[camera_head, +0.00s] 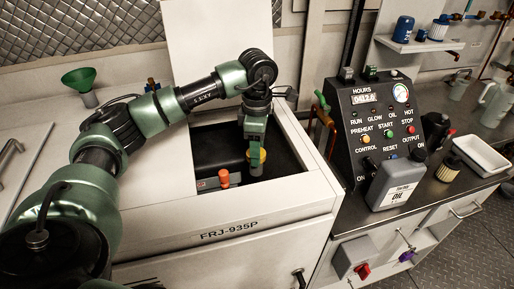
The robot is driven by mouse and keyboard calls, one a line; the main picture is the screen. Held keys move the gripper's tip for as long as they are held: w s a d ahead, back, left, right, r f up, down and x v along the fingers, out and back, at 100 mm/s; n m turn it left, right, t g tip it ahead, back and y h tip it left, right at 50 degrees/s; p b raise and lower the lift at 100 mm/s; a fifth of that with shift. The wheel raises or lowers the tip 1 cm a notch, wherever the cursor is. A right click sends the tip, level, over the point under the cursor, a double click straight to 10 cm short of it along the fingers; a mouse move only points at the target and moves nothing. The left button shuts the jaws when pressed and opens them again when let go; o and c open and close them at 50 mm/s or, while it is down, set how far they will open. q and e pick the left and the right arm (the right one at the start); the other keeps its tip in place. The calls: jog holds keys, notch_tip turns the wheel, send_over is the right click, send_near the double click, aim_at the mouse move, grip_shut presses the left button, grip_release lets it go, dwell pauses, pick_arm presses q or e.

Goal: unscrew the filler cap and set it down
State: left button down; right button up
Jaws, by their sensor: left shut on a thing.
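The yellow filler cap (262,156) is inside the dark square opening in the top of the white chiller frame. My left arm comes in from the left and bends down over the opening. My left gripper (256,160) points down and is shut on the cap, covering much of its left side. I cannot tell whether the cap is still seated on its neck. My right gripper is not in view.
An orange-topped part (224,177) stands left of the gripper in the opening. A control panel (376,125), a grey oil jug (395,184) and a white tray (481,155) stand on the right counter. A green funnel (79,79) is at the back left.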

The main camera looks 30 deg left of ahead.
pick_arm(q)
jog(key=n, duration=0.7)
jog(key=shift+w+p, duration=0.1)
jog(key=shift+p, duration=0.25)
jog(key=c, duration=0.7)
grip_release()
